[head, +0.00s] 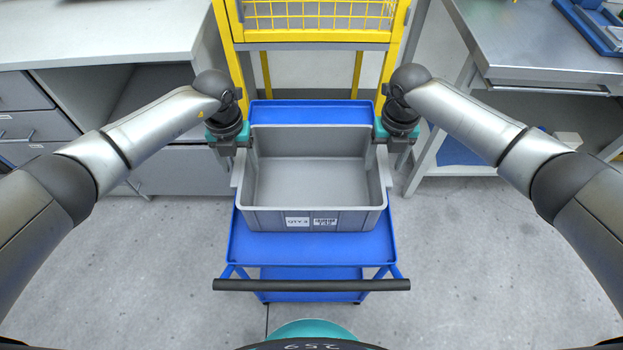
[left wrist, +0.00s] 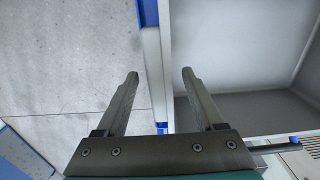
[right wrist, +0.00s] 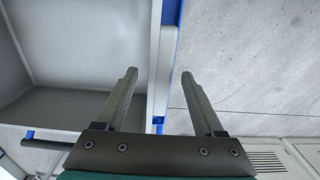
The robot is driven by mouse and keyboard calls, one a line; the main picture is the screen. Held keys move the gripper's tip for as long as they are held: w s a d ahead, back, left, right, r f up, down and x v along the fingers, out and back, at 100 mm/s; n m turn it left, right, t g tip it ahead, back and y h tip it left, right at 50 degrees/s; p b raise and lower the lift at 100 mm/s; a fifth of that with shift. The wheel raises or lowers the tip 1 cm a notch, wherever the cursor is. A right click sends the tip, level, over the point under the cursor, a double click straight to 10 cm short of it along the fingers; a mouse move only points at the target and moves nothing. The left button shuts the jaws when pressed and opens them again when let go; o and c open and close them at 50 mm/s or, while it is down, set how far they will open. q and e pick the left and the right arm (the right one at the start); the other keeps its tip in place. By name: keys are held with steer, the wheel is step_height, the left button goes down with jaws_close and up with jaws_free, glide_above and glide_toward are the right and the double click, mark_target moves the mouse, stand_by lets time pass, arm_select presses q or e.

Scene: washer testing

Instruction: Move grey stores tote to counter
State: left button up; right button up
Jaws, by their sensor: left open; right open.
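The grey stores tote (head: 315,220) sits upright and empty on the blue cart (head: 312,247), with two white labels on its near wall. My left gripper (head: 237,158) is at the tote's left side wall. In the left wrist view the open fingers (left wrist: 159,78) straddle the wall's rim (left wrist: 156,70), not closed on it. My right gripper (head: 392,158) is at the right side wall, and in the right wrist view its open fingers (right wrist: 160,78) straddle that rim (right wrist: 162,62). A light grey counter (head: 110,30) with drawers stands at the left, its top clear where visible.
The cart's black handle (head: 312,285) crosses in front of me. A yellow mesh rack (head: 315,35) stands behind the cart. A metal bench (head: 545,45) with a blue tray (head: 590,25) is at the right. Grey floor (head: 170,270) is open on both sides.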

arm_select(q)
jaws_close()
arm_select(e)
jaws_close()
steer(key=shift+r, duration=0.1)
stand_by(1.0)
